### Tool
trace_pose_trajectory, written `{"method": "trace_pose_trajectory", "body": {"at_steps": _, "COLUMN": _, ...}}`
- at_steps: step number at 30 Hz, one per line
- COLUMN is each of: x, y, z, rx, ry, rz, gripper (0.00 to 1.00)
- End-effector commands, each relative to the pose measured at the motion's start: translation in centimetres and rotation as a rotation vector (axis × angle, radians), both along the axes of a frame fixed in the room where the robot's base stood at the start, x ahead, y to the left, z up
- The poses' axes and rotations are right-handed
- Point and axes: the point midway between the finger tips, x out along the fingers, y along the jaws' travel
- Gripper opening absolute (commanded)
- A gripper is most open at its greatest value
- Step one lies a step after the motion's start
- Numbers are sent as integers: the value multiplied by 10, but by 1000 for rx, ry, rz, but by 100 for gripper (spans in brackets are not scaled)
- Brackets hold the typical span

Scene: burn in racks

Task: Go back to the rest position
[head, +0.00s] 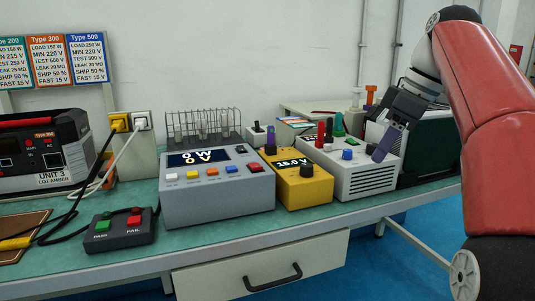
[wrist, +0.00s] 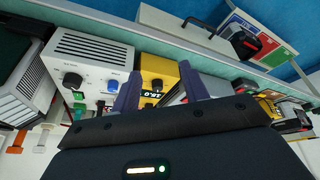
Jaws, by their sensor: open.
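My gripper (head: 389,140) is raised at the right of the head view, in front of the white bench instrument (head: 370,178), at the end of my red arm. In the wrist view my gripper (wrist: 160,92) shows two purple fingers spread apart with nothing held between them. Beyond the fingers is the yellow meter (wrist: 158,68), which also stands on the bench in the head view (head: 300,182). I cannot tell whether a finger touches the white instrument.
The green-topped bench (head: 190,241) holds a grey meter (head: 218,195), a PASS/FAIL button box (head: 120,229) and a black UNIT 3 case (head: 40,152). A wire rack (head: 203,124) stands behind. A drawer (head: 265,265) is below. Blue floor (head: 400,225) shows at right.

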Motion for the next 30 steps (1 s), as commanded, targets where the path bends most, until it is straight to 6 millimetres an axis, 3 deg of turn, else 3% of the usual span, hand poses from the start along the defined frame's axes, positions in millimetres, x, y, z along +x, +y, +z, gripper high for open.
{"method": "trace_pose_trajectory", "body": {"at_steps": 8, "x": -16, "y": 23, "z": -16, "rx": -17, "ry": 16, "rz": -141, "gripper": 45}}
{"method": "trace_pose_trajectory", "body": {"at_steps": 14, "x": -40, "y": 42, "z": -43, "rx": -32, "ry": 23, "rz": -305, "gripper": 45}}
{"method": "trace_pose_trajectory", "body": {"at_steps": 20, "x": -88, "y": 60, "z": -98, "rx": -34, "ry": 1, "rz": -549, "gripper": 45}}
{"method": "trace_pose_trajectory", "body": {"at_steps": 30, "x": -178, "y": 65, "z": -225, "rx": 39, "ry": -71, "rz": -884, "gripper": 45}}
